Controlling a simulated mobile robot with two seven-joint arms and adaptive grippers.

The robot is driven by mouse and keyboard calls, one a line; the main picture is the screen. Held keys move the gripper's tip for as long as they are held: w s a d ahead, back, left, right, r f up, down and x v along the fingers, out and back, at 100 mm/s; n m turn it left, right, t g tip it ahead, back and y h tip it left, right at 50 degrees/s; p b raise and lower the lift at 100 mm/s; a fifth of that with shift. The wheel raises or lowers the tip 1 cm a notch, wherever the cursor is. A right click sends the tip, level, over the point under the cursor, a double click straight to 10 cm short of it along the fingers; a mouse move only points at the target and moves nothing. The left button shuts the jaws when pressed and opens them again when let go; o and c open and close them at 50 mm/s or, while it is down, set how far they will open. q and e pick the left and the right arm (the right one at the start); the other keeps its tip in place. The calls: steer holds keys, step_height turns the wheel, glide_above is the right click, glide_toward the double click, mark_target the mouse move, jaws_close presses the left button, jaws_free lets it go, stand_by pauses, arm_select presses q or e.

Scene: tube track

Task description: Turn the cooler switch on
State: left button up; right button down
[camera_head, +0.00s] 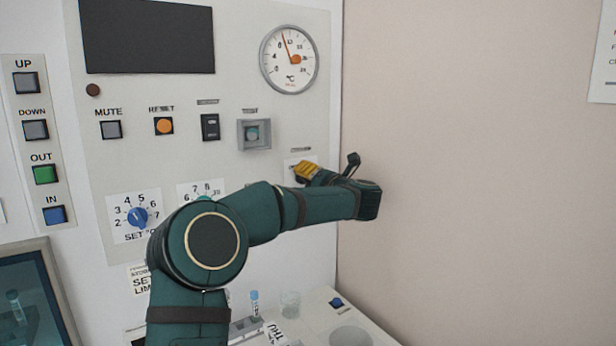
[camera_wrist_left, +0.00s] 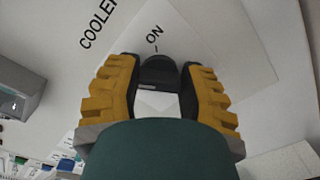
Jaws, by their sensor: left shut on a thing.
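The cooler switch is a black knob (camera_wrist_left: 159,70) on a white plate, seen in the left wrist view beside the printed words COOLER and ON. A small tick mark lies between ON and the knob. My left gripper (camera_wrist_left: 160,88) has its yellow-padded fingers on either side of the knob, shut on it. In the head view the left gripper (camera_head: 306,173) reaches the lower right of the panel, against the switch plate (camera_head: 290,162). The knob is hidden there by the gripper, and I cannot tell its setting. My right gripper is not in view.
The panel (camera_head: 230,93) carries a round gauge (camera_head: 289,59), a RESET button (camera_head: 164,126), a black rocker switch (camera_head: 210,127) and a recessed button (camera_head: 253,134). A blue dial (camera_head: 137,216) is at lower left. A bench with glassware (camera_head: 290,303) lies below.

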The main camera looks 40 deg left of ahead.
arm_select(q)
steer(key=m+p, duration=0.4)
steer(key=m, duration=0.2)
steer(key=shift+r, duration=0.15)
steer(key=m+p, duration=0.6)
steer(key=shift+m+p, duration=0.4)
steer(key=shift+f+m+p, duration=0.2)
steer(key=shift+m+p, duration=0.25)
steer(key=shift+m, duration=0.05)
steer(key=shift+f+m+p, duration=0.1)
steer(key=shift+m+p, duration=0.35)
steer(key=shift+m, duration=0.05)
steer(key=o, duration=1.2)
steer(key=shift+f, duration=0.1)
